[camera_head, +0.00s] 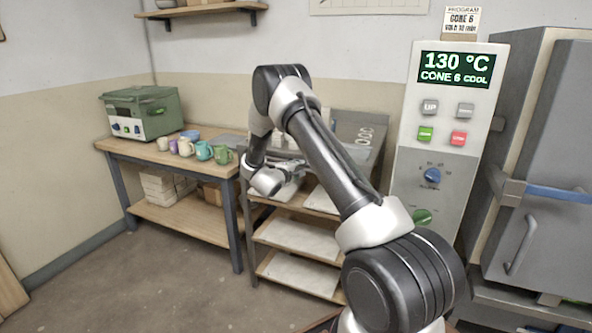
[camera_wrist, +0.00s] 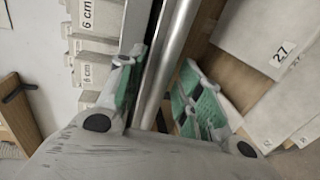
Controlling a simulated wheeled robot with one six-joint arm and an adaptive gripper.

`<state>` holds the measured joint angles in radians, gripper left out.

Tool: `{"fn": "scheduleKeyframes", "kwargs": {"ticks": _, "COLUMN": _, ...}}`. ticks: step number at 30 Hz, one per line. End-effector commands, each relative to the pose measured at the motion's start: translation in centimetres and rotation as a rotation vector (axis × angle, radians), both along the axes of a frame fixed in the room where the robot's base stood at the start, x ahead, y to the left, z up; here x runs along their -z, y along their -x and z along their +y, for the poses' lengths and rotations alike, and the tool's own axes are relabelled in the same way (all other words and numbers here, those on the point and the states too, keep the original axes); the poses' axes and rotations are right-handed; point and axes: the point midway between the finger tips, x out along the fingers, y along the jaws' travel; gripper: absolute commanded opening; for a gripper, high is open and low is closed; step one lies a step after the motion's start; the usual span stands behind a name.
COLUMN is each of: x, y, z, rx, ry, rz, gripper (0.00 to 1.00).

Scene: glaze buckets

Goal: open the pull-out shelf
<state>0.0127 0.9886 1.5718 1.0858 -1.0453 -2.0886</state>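The shelf rack (camera_head: 257,225) stands right of the wooden table, with pale slabs on its levels. I cannot tell which level is the pull-out shelf. In the wrist view a round metal bar (camera_wrist: 176,45), apparently a handle, runs between the green-padded fingers of my gripper (camera_wrist: 160,95). The gripper looks open, with one finger on each side of the bar and a gap at the right finger. Whether the left pad touches the bar is unclear. In the head view my gripper (camera_head: 290,168) is at the rack's upper front, partly hidden by my arm.
Wooden table (camera_head: 140,148) at left holds a green box-like device (camera_head: 140,112) and several mugs (camera_head: 204,151). A control panel (camera_head: 445,130) and a grey kiln (camera_head: 545,170) stand at right. White blocks marked 6 cm (camera_wrist: 92,50) and a slab marked 27 (camera_wrist: 265,40) flank the bar. Floor (camera_head: 150,275) is clear front left.

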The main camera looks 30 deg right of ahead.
Motion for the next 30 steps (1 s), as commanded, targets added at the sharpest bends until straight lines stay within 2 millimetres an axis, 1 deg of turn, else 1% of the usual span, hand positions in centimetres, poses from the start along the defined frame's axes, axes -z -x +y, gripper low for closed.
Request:
{"fn": "scheduleKeyframes", "kwargs": {"ticks": 3, "x": 0.0, "y": 0.0, "z": 0.0, "rx": 0.000, "ry": 0.000, "rz": 0.000, "gripper": 0.35}}
{"fn": "scheduleKeyframes", "kwargs": {"ticks": 4, "x": 0.0, "y": 0.0, "z": 0.0, "rx": 0.000, "ry": 0.000, "rz": 0.000, "gripper": 0.32}}
{"fn": "scheduleKeyframes", "kwargs": {"ticks": 8, "x": 0.0, "y": 0.0, "z": 0.0, "rx": 0.000, "ry": 0.000, "rz": 0.000, "gripper": 0.08}}
{"fn": "scheduleKeyframes", "kwargs": {"ticks": 9, "x": 0.0, "y": 0.0, "z": 0.0, "rx": 0.000, "ry": 0.000, "rz": 0.000, "gripper": 0.01}}
{"fn": "scheduleKeyframes", "kwargs": {"ticks": 16, "x": 0.0, "y": 0.0, "z": 0.1, "rx": -0.001, "ry": -0.001, "rz": 0.000, "gripper": 0.00}}
{"fn": "scheduleKeyframes", "kwargs": {"ticks": 20, "x": 0.0, "y": 0.4, "z": 0.5, "rx": -0.001, "ry": -0.001, "rz": 0.002, "gripper": 0.00}}
{"fn": "scheduleKeyframes", "kwargs": {"ticks": 23, "x": 0.1, "y": 1.1, "z": 1.6, "rx": -0.003, "ry": -0.001, "rz": 0.002, "gripper": 0.00}}
{"fn": "scheduleKeyframes", "kwargs": {"ticks": 26, "x": 0.1, "y": 2.3, "z": 3.2, "rx": -0.005, "ry": -0.001, "rz": 0.004, "gripper": 0.00}}
{"fn": "scheduleKeyframes", "kwargs": {"ticks": 30, "x": 0.1, "y": 4.7, "z": 6.3, "rx": -0.006, "ry": 0.000, "rz": 0.005, "gripper": 0.00}}
